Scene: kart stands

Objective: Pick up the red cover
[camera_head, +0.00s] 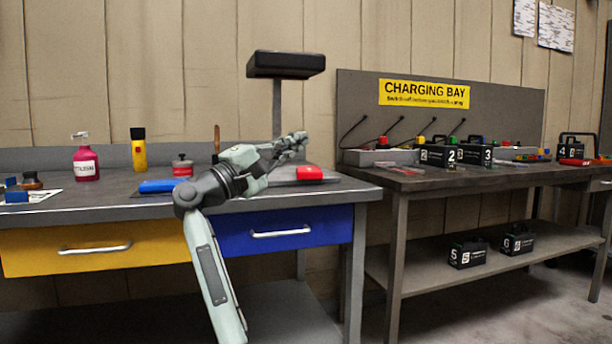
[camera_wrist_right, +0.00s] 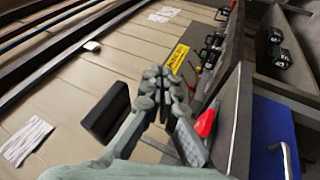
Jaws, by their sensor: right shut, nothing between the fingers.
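A small red block-like piece, which looks like the red cover (camera_head: 310,173), lies on the left workbench near its right end. In the right wrist view the red cover (camera_wrist_right: 206,122) shows to the right of the fingers, partly hidden at its lower left by a finger. My right gripper (camera_head: 297,142) is raised above the bench, a little above and left of the red cover and apart from it. In the wrist view its fingertips (camera_wrist_right: 163,82) are together and hold nothing. My left gripper is not in view.
A black-topped post (camera_head: 286,64) rises behind my gripper. A charging bench (camera_head: 425,184) with numbered black batteries is at right.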

